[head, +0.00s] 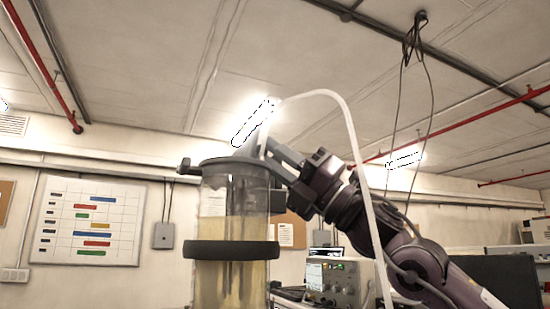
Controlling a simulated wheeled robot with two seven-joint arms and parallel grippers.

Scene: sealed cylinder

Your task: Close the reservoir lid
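The reservoir (230,217) is a clear upright cylinder with yellowish liquid, in the middle of the head view. A dark band (231,250) goes around it. A dark rim or lid (222,161) is at its top, with a small knob or latch sticking out at the left. I cannot tell how far the lid is shut. My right gripper (262,148) reaches in from the right at the top of the reservoir. Its fingertips are partly lost against the bright lamp, so whether they are open or touching the lid is unclear. My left gripper is not in view.
A white hose (349,130) arches from the reservoir top over my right arm and down. Bench instruments (333,280) stand behind at the lower right. A whiteboard (85,222) hangs on the left wall. The space left of the reservoir looks clear.

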